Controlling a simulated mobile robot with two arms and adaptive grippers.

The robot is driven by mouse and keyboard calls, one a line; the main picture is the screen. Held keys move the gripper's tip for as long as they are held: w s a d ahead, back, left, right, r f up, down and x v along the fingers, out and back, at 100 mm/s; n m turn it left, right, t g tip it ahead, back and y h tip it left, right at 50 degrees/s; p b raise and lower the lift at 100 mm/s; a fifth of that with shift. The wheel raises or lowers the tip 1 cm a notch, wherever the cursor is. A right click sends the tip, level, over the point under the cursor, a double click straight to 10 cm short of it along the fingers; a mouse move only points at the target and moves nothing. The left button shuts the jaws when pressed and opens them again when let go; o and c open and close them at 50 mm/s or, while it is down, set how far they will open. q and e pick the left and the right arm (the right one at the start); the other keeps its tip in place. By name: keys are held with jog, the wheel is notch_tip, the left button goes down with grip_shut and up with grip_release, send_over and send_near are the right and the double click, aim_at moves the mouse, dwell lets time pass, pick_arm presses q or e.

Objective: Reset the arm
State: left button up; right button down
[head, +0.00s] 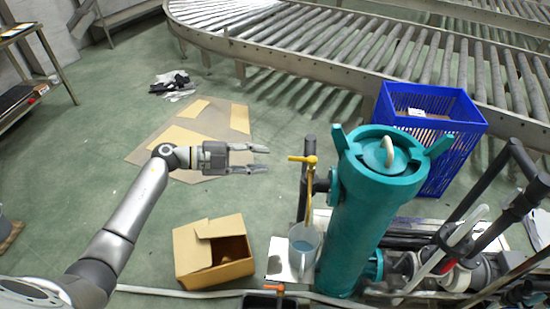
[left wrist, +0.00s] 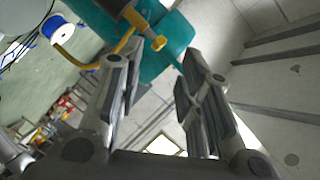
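My left arm reaches in from the left in the head view, and its gripper (head: 262,159) is open and empty above the floor. Its two fingers point right, toward a yellow valve handle (head: 303,159) beside a teal cylindrical vessel (head: 362,215), with a gap between. In the left wrist view the gripper (left wrist: 155,70) also shows open, with the teal vessel (left wrist: 175,40) and the yellow handle (left wrist: 157,43) beyond the fingertips. My right arm and gripper are not in view.
A pale cup (head: 303,240) stands below the valve's spout. An open cardboard box (head: 212,252) sits on the floor. A blue crate (head: 440,110) stands behind the vessel, near a roller conveyor (head: 330,62). Pipes crowd the lower right.

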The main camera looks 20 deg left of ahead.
pick_arm(q)
jog(key=shift+s+a+r, duration=0.15)
jog(key=shift+s+a, duration=0.2)
jog(key=shift+a, duration=0.2)
jog(key=a+f+n+t+y, duration=0.3)
jog(key=f+n+t+y, duration=0.35)
jog(key=f+n, duration=0.95)
jog(key=s+a+f+g+y, duration=0.1)
jog(key=s+f+y, duration=0.1)
jog(key=s+f, duration=0.35)
jog(key=s+a+f+n+g+y, duration=0.1)
jog(key=s+f, duration=0.1)
jog(key=f, duration=0.7)
jog(key=s+a+f+g+y, duration=0.1)
jog(key=s+f+y, duration=0.1)
jog(key=s+f, duration=0.35)
jog(key=s+d+f+n+g+y, duration=0.2)
jog(key=s+f+n+g, duration=0.15)
jog(key=s+f, duration=1)
jog(key=s+d+f+g, duration=0.2)
jog(key=s+f+g, duration=0.1)
jog(key=s, duration=0.8)
jog(key=s+d+f+g, duration=0.2)
jog(key=s+f+g, duration=0.1)
jog(key=s, duration=0.8)
jog(key=shift+s+f+n+g, duration=0.15)
jog(key=shift+n+g, duration=0.25)
jog(key=shift+n, duration=0.05)
